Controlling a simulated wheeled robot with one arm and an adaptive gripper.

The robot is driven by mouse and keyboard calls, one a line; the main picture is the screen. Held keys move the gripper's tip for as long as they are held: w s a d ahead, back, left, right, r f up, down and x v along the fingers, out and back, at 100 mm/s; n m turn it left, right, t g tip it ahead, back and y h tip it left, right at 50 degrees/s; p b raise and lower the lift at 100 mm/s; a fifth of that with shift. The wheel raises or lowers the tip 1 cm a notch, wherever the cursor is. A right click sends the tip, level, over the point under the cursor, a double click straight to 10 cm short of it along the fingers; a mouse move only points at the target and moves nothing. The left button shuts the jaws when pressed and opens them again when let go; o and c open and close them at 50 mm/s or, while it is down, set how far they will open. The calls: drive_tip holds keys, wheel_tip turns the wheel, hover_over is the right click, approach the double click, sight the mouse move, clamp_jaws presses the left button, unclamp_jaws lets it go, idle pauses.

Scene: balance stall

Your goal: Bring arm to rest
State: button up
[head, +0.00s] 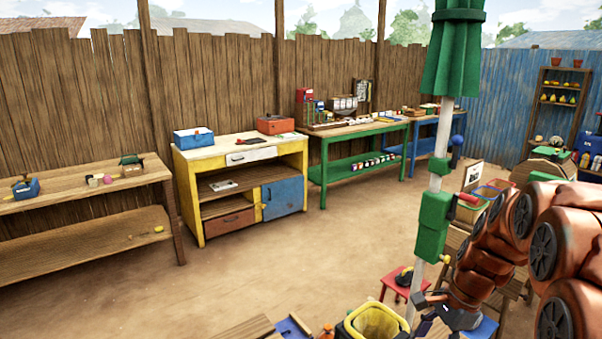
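My copper-coloured arm reaches in from the right edge and bends down toward the bottom of the head view. My gripper (428,312) is at its lower end, small and dark, just above the yellow-rimmed bin and beside the pale pole. The gap between its fingers is too small and cluttered to make out, so I cannot tell if it is open or shut. I see no object clearly held in it.
A pole with a folded green umbrella (455,60) stands close to my arm. A yellow bin (376,322) and red stool (393,285) are near the gripper. A yellow workbench (187,190), green table (325,150) and wooden bench (80,250) line the fence. The middle floor is clear.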

drive_tip(key=s+a+r+n+h, duration=0.1)
drive_tip(key=s+a+n, duration=0.3)
drive_tip(key=s+n, duration=0.4)
drive_tip(key=s+a+r+n+g+h, duration=0.1)
drive_tip(key=s+a+n, duration=0.3)
drive_tip(key=s, duration=1.4)
drive_tip(key=n+h, duration=0.1)
drive_tip(key=n, duration=0.2)
drive_tip(key=shift+s+a+r+n+g, duration=0.15)
drive_tip(key=shift+a+r+n+g, duration=0.15)
drive_tip(key=shift+a+r+n, duration=0.1)
